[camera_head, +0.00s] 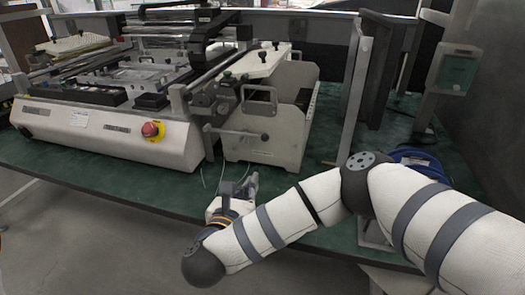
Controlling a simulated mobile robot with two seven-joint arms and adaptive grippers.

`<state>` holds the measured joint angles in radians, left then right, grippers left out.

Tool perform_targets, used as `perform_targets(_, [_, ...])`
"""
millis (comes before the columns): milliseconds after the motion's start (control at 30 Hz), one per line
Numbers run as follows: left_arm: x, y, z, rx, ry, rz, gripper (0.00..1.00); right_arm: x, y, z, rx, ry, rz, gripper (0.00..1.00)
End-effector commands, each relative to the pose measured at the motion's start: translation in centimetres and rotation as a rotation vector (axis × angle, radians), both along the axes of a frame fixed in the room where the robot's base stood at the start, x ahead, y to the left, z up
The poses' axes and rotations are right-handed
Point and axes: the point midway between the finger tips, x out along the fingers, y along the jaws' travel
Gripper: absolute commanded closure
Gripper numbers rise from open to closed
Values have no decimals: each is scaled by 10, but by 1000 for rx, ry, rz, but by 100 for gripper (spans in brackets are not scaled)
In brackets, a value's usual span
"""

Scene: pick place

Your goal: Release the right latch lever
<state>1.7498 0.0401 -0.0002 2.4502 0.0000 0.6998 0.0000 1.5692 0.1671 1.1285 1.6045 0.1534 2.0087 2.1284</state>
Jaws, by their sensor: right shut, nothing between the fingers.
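A thin metal lever rod (238,133) sticks out level in front of the off-white side unit of the machine, with a knob at each end. I cannot tell for sure that this is the right latch lever. My right gripper (250,182) is shut and empty, low in front of the side unit, below the lever and apart from it. The wrist partly hides the gripper. My left gripper is not in view.
The off-white machine (110,135) with a red emergency stop button (153,130) stands on the green table (130,185) at the left. A metal post (355,95) rises at the right. A blue coiled item (420,163) lies behind my right arm.

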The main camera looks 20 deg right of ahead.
Motion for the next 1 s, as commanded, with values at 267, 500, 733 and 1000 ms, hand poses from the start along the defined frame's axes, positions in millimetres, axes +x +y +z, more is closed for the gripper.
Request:
perform_targets(267, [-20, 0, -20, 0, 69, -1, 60, 10, -8, -15, 1, 19, -1, 100])
perform_targets(500, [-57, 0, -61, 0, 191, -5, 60, 41, -29, -24, 0, 17, -1, 100])
perform_targets(733, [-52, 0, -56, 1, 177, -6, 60, 82, -57, -14, -2, -1, -2, 100])
perform_targets(1000, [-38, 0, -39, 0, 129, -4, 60, 77, -51, 26, -2, -5, 2, 100])
